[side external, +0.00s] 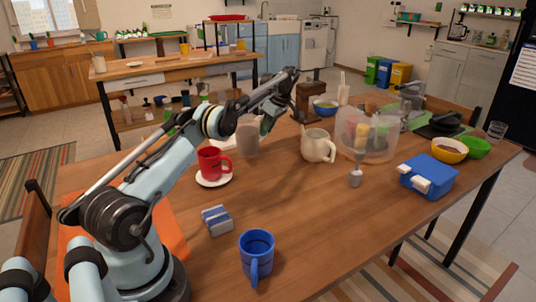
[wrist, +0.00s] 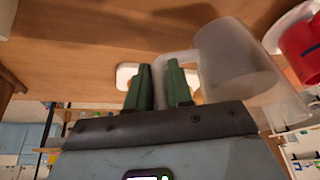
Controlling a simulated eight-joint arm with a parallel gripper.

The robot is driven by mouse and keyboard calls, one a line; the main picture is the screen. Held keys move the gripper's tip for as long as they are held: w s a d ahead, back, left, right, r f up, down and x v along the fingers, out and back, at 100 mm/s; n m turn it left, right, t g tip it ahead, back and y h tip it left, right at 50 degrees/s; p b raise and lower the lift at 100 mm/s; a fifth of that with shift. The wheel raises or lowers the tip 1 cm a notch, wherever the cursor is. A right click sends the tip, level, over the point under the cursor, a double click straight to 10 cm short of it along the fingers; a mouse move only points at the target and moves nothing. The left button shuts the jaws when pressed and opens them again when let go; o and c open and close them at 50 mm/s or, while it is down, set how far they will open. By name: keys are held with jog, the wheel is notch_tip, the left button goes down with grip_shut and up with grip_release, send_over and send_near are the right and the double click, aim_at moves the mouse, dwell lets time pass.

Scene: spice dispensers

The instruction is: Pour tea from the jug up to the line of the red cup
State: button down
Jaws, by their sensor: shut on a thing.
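The translucent jug (side external: 248,138) is behind and right of the red cup in the side view. It also shows in the wrist view (wrist: 235,62), its handle reaching the green fingers. My gripper (side external: 265,124) is at the jug's right side, and its fingers (wrist: 160,68) are shut on the handle. I cannot tell whether the jug's base touches the table, nor how much tea is inside. The red cup (side external: 210,164) stands upright on a white saucer (side external: 213,181). Part of the cup shows in the wrist view (wrist: 302,45). Its line and inside are not clear.
A cream pitcher (side external: 317,147) stands right of the jug, with a clear bowl (side external: 367,150) of bottles beyond it. A blue mug (side external: 257,252) and a small blue-grey box (side external: 217,220) are in front. A blue case (side external: 428,176) is right. The middle front table is clear.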

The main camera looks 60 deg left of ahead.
aim_at(259, 117)
jog(key=shift+r, duration=0.15)
jog(key=shift+r, duration=0.15)
jog(key=shift+s+d+r+t+y, duration=0.1)
jog(key=shift+s+r+t+y, duration=0.05)
jog(key=shift+s+r+t, duration=0.35)
jog(key=shift+s+d+r+t+y, duration=0.15)
jog(key=shift+s+r+t, duration=0.1)
jog(key=shift+r+t, duration=0.35)
jog(key=shift+s+d+r+n+t+y, duration=0.15)
jog(key=shift+s+r+n+t, duration=0.1)
jog(key=shift+s+r+t, duration=0.3)
jog(key=shift+s+d+r+n+t+y, duration=0.15)
jog(key=shift+s+r+n+t, duration=0.15)
jog(key=shift+s+t, duration=0.35)
jog(key=shift+s+r+t, duration=0.1)
jog(key=shift+r+t, duration=0.05)
jog(key=shift+t, duration=0.15)
jog(key=shift+s+d+r+t+y, duration=0.15)
jog(key=shift+s+r+t+y, duration=0.05)
jog(key=shift+s+r+t, duration=0.25)
jog(key=shift+s+d+r+t+y, duration=0.2)
jog(key=shift+s+r+t, duration=0.15)
jog(key=shift+s+r, duration=0.15)
dwell(0.5)
